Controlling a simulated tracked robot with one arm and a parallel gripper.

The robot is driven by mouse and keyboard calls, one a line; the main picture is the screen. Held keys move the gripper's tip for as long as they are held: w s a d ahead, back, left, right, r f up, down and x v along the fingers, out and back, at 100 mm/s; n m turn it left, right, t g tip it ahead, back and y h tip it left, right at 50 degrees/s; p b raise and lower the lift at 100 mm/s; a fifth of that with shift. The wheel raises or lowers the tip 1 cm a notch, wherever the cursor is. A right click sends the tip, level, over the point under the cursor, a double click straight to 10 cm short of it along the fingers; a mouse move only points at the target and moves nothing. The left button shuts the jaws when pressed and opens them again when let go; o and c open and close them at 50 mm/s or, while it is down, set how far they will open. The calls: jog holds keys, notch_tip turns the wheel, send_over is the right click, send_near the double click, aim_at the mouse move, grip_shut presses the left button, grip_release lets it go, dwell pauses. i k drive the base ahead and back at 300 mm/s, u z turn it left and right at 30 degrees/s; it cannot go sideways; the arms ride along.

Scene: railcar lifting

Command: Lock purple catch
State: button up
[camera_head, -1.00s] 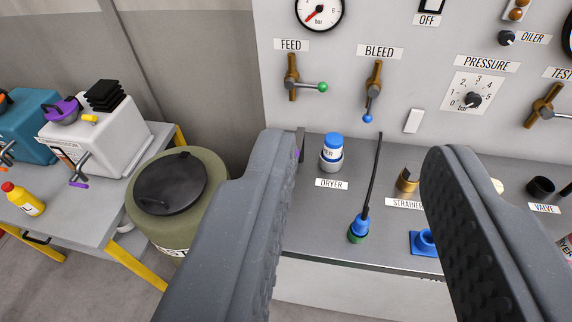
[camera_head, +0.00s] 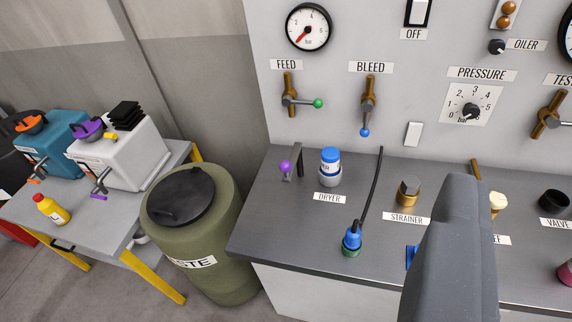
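Several purple parts show. A purple knob (camera_head: 285,167) stands on a short grey bracket at the left of the grey bench top, beside the blue-capped dryer. On the left table, a white unit (camera_head: 118,152) has a purple cap (camera_head: 86,130) and a metal clamp lever with a purple tip (camera_head: 98,197). I cannot tell which one is the catch, or its state in detail. My gripper (camera_head: 460,195) shows as a single dark grey finger at lower right, in front of the bench. The other finger is hidden or out of frame. Nothing held shows, and the gripper is apart from every purple part.
A green waste drum (camera_head: 200,235) with a black lid stands between table (camera_head: 50,225) and bench (camera_head: 265,235). A yellow bottle (camera_head: 50,209) and teal unit (camera_head: 50,145) are on the table. A black hose with blue fitting (camera_head: 351,240) rises from the bench. Levers and gauges line the panel.

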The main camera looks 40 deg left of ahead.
aim_at(287, 167)
jog(key=z, duration=0.05)
jog(key=i, duration=1)
jog(key=u, duration=0.05)
